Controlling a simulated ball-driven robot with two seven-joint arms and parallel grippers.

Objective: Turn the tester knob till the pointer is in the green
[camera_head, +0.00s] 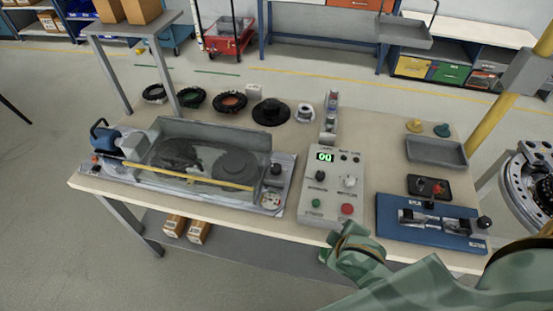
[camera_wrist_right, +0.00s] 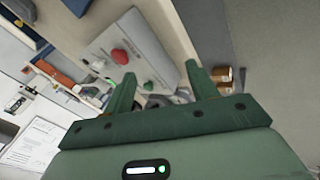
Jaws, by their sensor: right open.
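A grey control box (camera_head: 333,185) stands at the middle of the bench, with a green-lit display, a black knob (camera_head: 320,176), a pale knob (camera_head: 349,182), a green button and a red button. A small round dial (camera_head: 271,199) sits on the machine to its left, below another black knob (camera_head: 275,169). I cannot tell which knob is the tester's, and the pointer is too small to read. My right gripper (camera_head: 336,243) is open and empty by the bench's front edge, near the control box. In the wrist view its fingers (camera_wrist_right: 161,72) are apart, with the box (camera_wrist_right: 125,45) beyond. My left gripper is not in view.
A covered machine (camera_head: 200,150) fills the bench's left side. A blue fixture (camera_head: 385,213) and a grey tray (camera_head: 437,151) are on the right. Several dark rings and a black flanged part (camera_head: 271,112) lie along the back. A yellow post (camera_head: 497,95) rises at the right.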

